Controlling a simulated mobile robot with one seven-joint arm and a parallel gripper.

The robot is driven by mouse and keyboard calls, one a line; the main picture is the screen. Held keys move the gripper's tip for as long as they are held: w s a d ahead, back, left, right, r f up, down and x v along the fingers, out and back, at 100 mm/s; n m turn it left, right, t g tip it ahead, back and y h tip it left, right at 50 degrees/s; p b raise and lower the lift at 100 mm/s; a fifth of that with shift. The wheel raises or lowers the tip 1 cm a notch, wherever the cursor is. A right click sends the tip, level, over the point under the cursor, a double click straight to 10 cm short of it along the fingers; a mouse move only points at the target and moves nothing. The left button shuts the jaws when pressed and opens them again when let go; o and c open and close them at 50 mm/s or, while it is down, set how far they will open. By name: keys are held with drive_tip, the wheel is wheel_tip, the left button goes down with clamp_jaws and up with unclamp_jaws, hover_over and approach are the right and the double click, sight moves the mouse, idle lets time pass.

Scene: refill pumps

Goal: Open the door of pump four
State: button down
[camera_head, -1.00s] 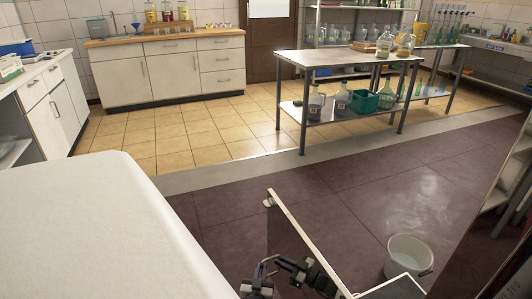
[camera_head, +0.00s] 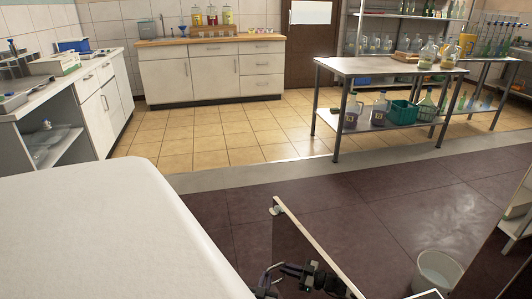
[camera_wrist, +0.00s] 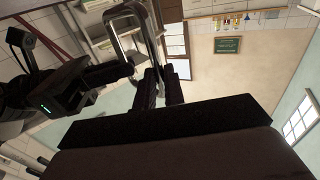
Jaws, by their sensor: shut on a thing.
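The pump door (camera_head: 318,246) shows at the bottom middle of the head view as a thin panel with a pale top edge. It stands out from the cabinet, clearly open, over the dark floor. Its number is not visible. My gripper (camera_head: 290,275) is at the door's left side, partly cut off by the frame's bottom. In the wrist view a bent metal handle (camera_wrist: 118,42) runs to my gripper (camera_wrist: 160,78), whose fingers are closed on it. The door's hinge side and most of the pump body are out of view.
A white rounded surface (camera_head: 90,235) fills the lower left, close to my gripper. A white bucket (camera_head: 438,270) stands on the floor to the right of the door. A metal table (camera_head: 390,68) with bottles stands further back. The dark floor (camera_head: 390,215) between is clear.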

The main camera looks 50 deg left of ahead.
drive_tip(key=shift+d, duration=0.1)
drive_tip(key=c, duration=1.5)
unclamp_jaws()
drive_tip(key=shift+w, duration=0.1)
